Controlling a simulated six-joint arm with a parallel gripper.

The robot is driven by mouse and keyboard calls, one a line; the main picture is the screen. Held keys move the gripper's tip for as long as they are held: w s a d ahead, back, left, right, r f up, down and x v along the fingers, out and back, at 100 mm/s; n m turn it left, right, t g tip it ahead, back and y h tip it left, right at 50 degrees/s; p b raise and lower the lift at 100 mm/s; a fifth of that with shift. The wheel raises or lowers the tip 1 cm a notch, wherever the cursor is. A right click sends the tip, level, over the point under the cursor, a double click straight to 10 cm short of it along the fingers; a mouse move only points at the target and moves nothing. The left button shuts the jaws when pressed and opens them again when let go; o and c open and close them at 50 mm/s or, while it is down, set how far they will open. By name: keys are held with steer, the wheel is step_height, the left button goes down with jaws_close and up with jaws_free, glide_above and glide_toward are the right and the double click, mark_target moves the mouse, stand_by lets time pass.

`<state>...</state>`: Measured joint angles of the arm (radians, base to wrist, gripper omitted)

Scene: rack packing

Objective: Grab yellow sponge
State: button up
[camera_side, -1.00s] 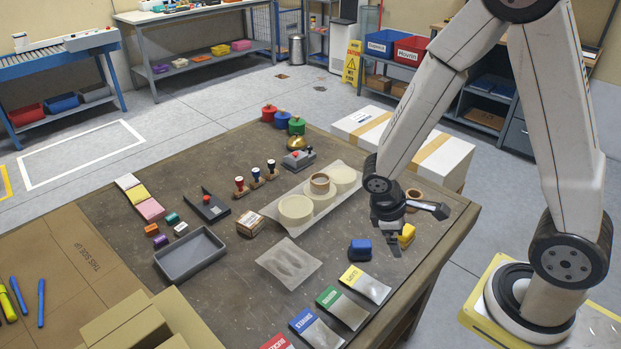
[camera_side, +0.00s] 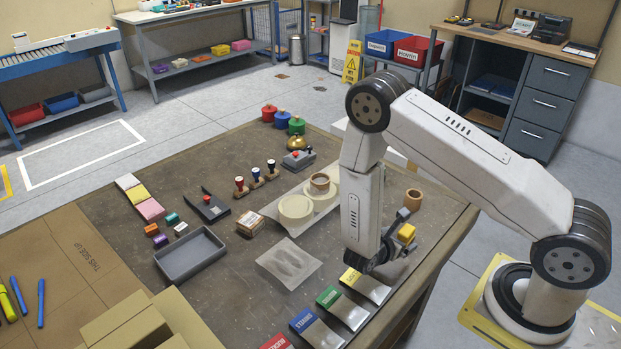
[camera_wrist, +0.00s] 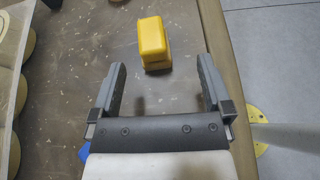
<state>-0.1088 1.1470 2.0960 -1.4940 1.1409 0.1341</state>
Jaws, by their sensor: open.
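The yellow sponge (camera_side: 407,233) is a small block near the right edge of the brown table. It also shows in the wrist view (camera_wrist: 153,42), top centre, just beyond the fingertips and roughly midway between them. My gripper (camera_wrist: 161,68) is open and empty, its two dark grey fingers apart on either side of bare tabletop. In the side view my gripper (camera_side: 398,238) is low over the table beside the sponge, partly hidden by my arm.
A tan tape roll (camera_side: 413,199) stands just behind the sponge. A blue bit (camera_wrist: 84,152) shows at the wrist view's lower left. Labelled packets, such as the green one (camera_side: 329,297), lie in front. The table's right edge (camera_side: 447,253) is close to the sponge.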

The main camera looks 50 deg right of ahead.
mark_target(407, 234)
steer(key=shift+w+f+n+t, duration=0.25)
steer(key=shift+f+n+t, duration=0.25)
steer(key=shift+d, duration=0.1)
steer(key=shift+x, duration=1.25)
steer(key=shift+x, duration=2.6)
steer(key=c, duration=1.3)
